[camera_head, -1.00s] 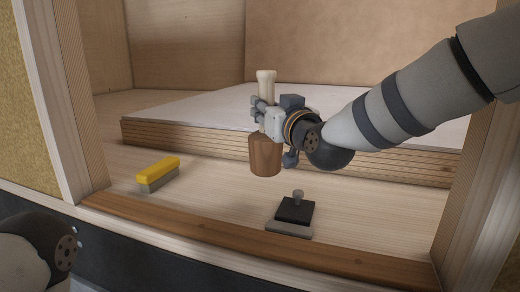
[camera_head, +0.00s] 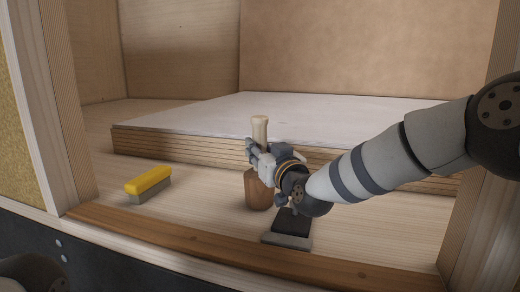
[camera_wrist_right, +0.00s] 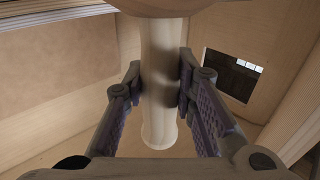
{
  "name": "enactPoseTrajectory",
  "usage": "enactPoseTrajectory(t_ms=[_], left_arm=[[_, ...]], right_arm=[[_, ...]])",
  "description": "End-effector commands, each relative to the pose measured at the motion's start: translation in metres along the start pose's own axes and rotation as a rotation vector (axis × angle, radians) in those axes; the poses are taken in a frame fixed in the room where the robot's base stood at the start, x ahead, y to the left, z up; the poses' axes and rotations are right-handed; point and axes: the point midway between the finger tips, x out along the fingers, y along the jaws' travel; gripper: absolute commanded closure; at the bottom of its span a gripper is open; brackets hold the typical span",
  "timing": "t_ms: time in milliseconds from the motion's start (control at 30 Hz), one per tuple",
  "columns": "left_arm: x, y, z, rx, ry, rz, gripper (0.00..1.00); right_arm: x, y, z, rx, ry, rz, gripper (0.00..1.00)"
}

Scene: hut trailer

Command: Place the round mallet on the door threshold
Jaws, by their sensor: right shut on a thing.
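The round mallet has a brown wooden head (camera_head: 257,190) and a pale handle (camera_head: 260,130). It hangs roughly upright with the head down, over the pale floor behind the door threshold (camera_head: 190,238), a brown wooden strip along the front of the opening. I cannot tell whether the head touches the floor. My right gripper (camera_head: 261,160) is shut on the handle. In the right wrist view the handle (camera_wrist_right: 160,80) stands between the fingers. My left gripper is out of view.
A yellow brush (camera_head: 149,182) lies on the floor to the left. A low white-topped platform (camera_head: 200,115) lies behind. The threshold's left part is clear.

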Motion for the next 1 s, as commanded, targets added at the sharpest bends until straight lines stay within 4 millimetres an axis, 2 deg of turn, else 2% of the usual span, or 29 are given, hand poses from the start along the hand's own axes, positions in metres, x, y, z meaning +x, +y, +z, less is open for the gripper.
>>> enactPoseTrajectory(t_ms=[33,67,100,133,500,567,767,900,1000], left_arm=[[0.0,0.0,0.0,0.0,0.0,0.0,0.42],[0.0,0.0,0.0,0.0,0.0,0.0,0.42],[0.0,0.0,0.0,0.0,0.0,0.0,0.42],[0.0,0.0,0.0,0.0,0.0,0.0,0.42],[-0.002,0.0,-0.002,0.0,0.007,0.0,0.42],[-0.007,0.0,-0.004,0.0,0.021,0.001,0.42],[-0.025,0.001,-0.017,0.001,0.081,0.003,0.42],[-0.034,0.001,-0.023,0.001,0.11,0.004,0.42],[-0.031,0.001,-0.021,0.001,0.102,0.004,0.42]], right_arm=[[0.0,0.0,0.001,0.0,0.003,0.0,1.0],[0.0,0.0,0.002,0.0,-0.001,0.0,0.68],[0.0,0.0,0.002,0.0,-0.001,0.0,0.59],[0.0,0.0,0.002,0.0,-0.001,0.0,0.55],[-0.004,0.0,-0.004,-0.001,0.0,-0.001,0.55],[-0.014,-0.001,-0.006,-0.002,0.002,-0.001,0.55],[-0.065,-0.001,-0.012,-0.003,0.009,-0.002,0.55],[-0.095,-0.001,-0.01,-0.002,0.007,-0.001,0.55],[-0.109,0.0,-0.004,-0.001,0.001,0.0,0.55]])
